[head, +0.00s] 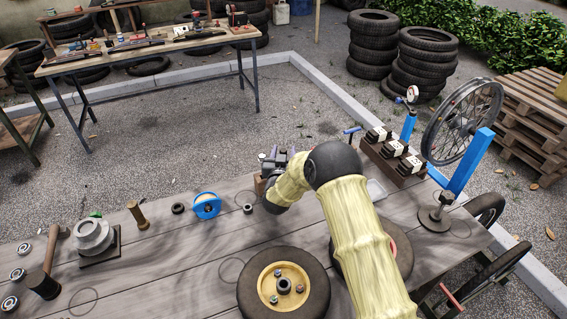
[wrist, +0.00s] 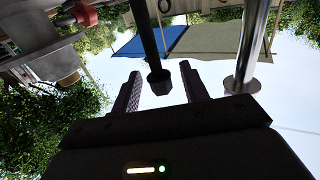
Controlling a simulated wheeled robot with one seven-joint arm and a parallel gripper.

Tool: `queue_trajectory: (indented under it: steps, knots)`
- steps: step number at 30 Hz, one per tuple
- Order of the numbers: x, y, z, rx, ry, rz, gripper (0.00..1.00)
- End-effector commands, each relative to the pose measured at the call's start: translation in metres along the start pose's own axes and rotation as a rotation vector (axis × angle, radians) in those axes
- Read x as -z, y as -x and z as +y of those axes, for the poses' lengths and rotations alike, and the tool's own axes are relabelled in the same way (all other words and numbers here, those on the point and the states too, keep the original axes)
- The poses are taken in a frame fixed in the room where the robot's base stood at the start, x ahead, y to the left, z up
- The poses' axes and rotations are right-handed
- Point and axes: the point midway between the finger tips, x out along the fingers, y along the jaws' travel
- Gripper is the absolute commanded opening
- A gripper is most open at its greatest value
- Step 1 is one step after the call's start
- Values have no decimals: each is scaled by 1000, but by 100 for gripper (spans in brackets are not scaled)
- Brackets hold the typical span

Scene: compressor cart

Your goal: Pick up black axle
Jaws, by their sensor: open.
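In the wrist view a dark upright rod with a hexagonal end, which I take to be the black axle (wrist: 157,50), comes down from the top edge of the picture. My gripper (wrist: 160,70) is open, with one finger on each side of the rod's hexagonal end in the picture. I see no contact between fingers and rod, and the depth between them is hard to tell. In the head view my arm bends over the table; the fingers and the axle cannot be made out clearly there.
A silver rod with a round disc (wrist: 242,85) is close to the right finger. Black-and-white blocks (head: 393,155) stand behind my arm.

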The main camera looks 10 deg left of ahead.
Motion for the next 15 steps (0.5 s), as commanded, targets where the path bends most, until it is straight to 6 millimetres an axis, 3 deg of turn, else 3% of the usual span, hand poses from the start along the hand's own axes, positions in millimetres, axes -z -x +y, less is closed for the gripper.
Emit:
queue_trajectory:
  steps: [10,15]
  knots:
    - [0,0,0,0,0,1,44]
    - [0,0,0,0,0,1,11]
